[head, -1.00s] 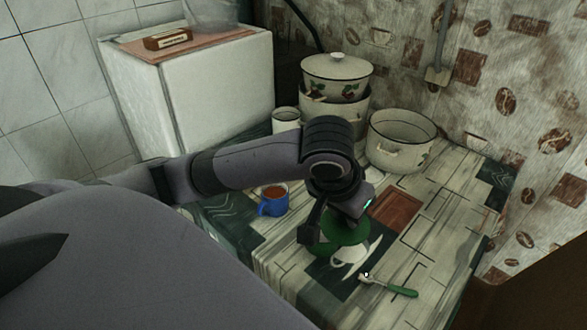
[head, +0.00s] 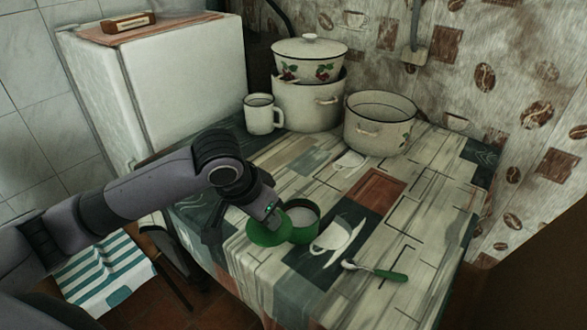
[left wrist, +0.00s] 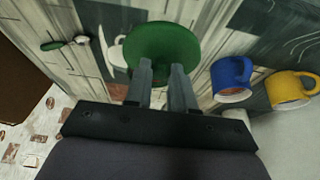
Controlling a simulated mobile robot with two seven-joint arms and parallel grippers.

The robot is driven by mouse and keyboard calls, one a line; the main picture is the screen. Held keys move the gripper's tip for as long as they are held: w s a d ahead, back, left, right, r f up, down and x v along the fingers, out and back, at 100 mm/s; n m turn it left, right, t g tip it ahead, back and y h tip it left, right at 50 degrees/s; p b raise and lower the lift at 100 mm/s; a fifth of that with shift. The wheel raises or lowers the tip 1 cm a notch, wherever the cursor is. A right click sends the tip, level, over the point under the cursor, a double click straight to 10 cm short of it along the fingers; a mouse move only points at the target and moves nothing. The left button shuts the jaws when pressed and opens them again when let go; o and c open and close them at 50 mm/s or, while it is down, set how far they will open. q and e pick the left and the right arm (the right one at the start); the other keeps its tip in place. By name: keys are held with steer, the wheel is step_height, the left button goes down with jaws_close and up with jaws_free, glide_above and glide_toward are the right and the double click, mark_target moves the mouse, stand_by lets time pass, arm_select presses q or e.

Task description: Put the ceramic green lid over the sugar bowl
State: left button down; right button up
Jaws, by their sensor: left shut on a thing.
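The green sugar bowl (head: 303,235) stands open on the patterned tablecloth, with white contents showing inside. My left gripper (head: 268,216) is shut on the green lid (head: 262,233). In the head view the lid is at the bowl's left and overlaps its left side; I cannot tell whether they touch. In the left wrist view the round lid (left wrist: 163,48) is at the tips of my left gripper (left wrist: 162,78). The bowl cannot be made out there, perhaps hidden behind the lid. My right gripper is not in view.
A green-handled spoon (head: 378,271) lies right of the bowl. A white mug (head: 262,114), stacked pots (head: 308,105) and an open pot (head: 379,126) stand behind. Blue (left wrist: 231,80) and yellow (left wrist: 290,90) mugs show in the left wrist view. The table's right side is mostly clear.

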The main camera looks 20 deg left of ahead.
arm_select(q)
steer(key=w+d+r+m+g+h+p, duration=0.2)
steer(key=w+d+r+m+p, duration=0.1)
steer(key=w+m+p, duration=0.3)
steer(key=shift+w+d+r+m+g+h, duration=0.2)
steer(key=shift+w+r+m+g+h, duration=0.15)
steer(key=shift+w+m, duration=1.1)
steer(key=shift+s, duration=0.25)
step_height(320, 180, down, 6)
steer(key=shift+r, duration=0.1)
stand_by(0.3)
steer(key=shift+c, duration=2)
jaws_free()
